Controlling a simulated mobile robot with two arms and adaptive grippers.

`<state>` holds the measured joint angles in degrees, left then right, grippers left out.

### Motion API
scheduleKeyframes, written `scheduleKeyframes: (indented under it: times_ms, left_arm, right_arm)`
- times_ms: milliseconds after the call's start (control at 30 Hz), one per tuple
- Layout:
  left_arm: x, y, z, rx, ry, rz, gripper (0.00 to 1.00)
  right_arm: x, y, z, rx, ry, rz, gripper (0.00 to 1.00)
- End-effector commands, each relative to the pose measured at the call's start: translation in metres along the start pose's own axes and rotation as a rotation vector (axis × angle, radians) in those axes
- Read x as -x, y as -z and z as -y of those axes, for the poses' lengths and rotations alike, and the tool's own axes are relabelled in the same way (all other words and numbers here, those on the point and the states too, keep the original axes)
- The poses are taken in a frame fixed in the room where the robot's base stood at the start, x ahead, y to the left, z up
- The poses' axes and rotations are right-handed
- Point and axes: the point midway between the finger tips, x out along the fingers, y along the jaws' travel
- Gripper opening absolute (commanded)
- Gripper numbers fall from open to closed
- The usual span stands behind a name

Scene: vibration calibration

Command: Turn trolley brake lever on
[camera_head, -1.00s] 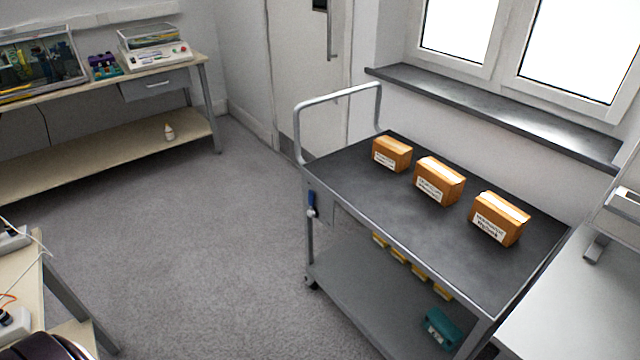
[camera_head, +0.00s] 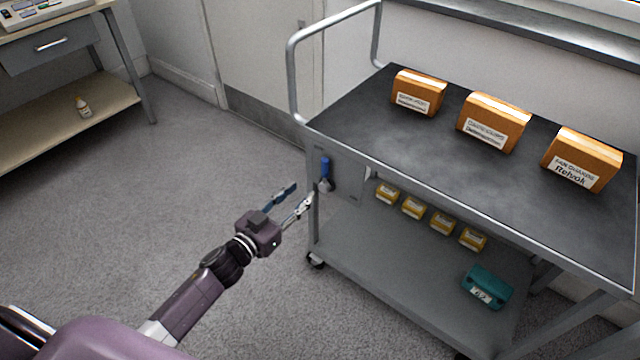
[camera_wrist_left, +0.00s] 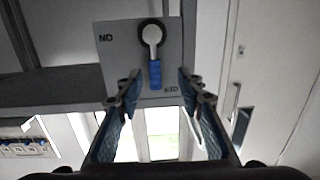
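The trolley (camera_head: 350,262) stands at the right of the head view. Its brake lever (camera_head: 324,172) has a blue handle and a round metal pivot, on a grey plate at the trolley's near left corner post. The handle points up in the head view. In the left wrist view the lever (camera_wrist_left: 154,62) lies between the fingertips in the picture, beyond them. My left gripper (camera_head: 298,198) is open and empty, just left of the lever and apart from it. The plate's lettering is too small to read surely. My right gripper is not in view.
Three orange-brown boxes (camera_head: 492,122) stand on the trolley top. Several small yellow boxes (camera_head: 442,222) and a teal case (camera_head: 487,288) are on the lower shelf. A bench (camera_head: 70,118) stands at the far left. The floor (camera_head: 180,180) left of the trolley is clear.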

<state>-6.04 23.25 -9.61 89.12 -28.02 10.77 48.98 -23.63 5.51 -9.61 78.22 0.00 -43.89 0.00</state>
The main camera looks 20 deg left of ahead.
Motion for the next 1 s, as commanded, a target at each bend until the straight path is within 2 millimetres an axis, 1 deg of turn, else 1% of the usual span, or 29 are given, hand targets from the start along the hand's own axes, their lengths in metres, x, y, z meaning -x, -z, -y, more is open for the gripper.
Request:
scheduleKeyframes:
  times_ms: [33, 100, 200, 267, 500, 600, 800, 1000]
  left_arm:
    - [-0.003, 0.011, -0.004, -0.005, -0.029, -0.034, 0.35]
    - [-0.007, 0.022, -0.008, -0.002, -0.051, -0.059, 0.35]
    - [-0.016, 0.028, -0.01, -0.001, -0.059, -0.068, 0.35]
    - [-0.023, 0.029, -0.01, -0.001, -0.057, -0.068, 0.35]
    - [-0.059, 0.03, -0.011, -0.001, -0.055, -0.066, 0.35]
    - [-0.071, 0.03, -0.012, 0.0, -0.055, -0.065, 0.35]
    - [-0.082, 0.03, -0.013, 0.0, -0.055, -0.063, 0.35]
    - [-0.083, 0.03, -0.013, 0.0, -0.054, -0.062, 0.35]
  right_arm:
    - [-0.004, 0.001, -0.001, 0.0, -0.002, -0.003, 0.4]
    - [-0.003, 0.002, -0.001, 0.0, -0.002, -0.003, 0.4]
    - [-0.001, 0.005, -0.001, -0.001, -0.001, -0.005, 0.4]
    - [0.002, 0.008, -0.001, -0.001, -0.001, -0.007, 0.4]
    - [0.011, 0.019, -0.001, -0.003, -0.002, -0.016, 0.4]
    - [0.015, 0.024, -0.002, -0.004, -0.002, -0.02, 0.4]
    - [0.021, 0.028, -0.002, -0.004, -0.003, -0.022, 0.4]
    - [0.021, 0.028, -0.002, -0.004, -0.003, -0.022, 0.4]
